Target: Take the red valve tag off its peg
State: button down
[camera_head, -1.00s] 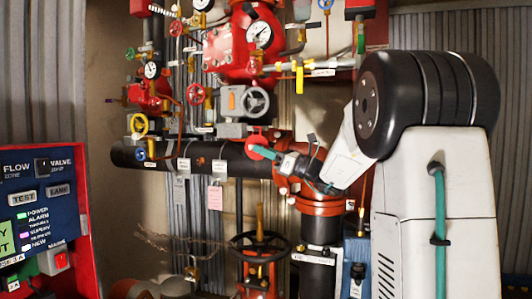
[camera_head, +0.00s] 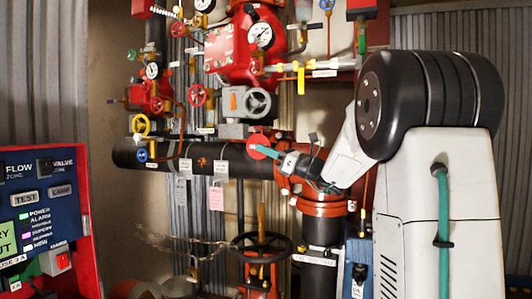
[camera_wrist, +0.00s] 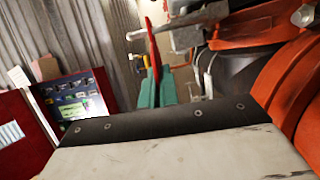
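The red valve tag (camera_head: 258,152) is a round red disc in front of the black horizontal pipe, left of the orange-red pipe flange. My gripper (camera_head: 258,139) reaches it from the right, with teal fingertips at the disc. In the wrist view the red tag (camera_wrist: 150,40) appears nearly edge-on, a thin upright strip. Its lower end runs between the teal fingers of my gripper (camera_wrist: 156,88), which are close together on it.
The black pipe (camera_head: 228,155) runs behind the tag, and the orange-red flange (camera_head: 322,205) stands close to my wrist. A black handwheel (camera_head: 262,247) is below. White (camera_head: 220,171) and pink (camera_head: 216,197) paper tags hang left. A control panel (camera_head: 45,215) stands at far left.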

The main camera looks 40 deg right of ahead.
jog(key=shift+s+a, duration=0.65)
jog(key=shift+a, duration=0.3)
jog(key=shift+s+a, duration=0.65)
jog(key=shift+a, duration=0.35)
jog(key=shift+s+a, duration=0.65)
jog(key=shift+a, duration=0.3)
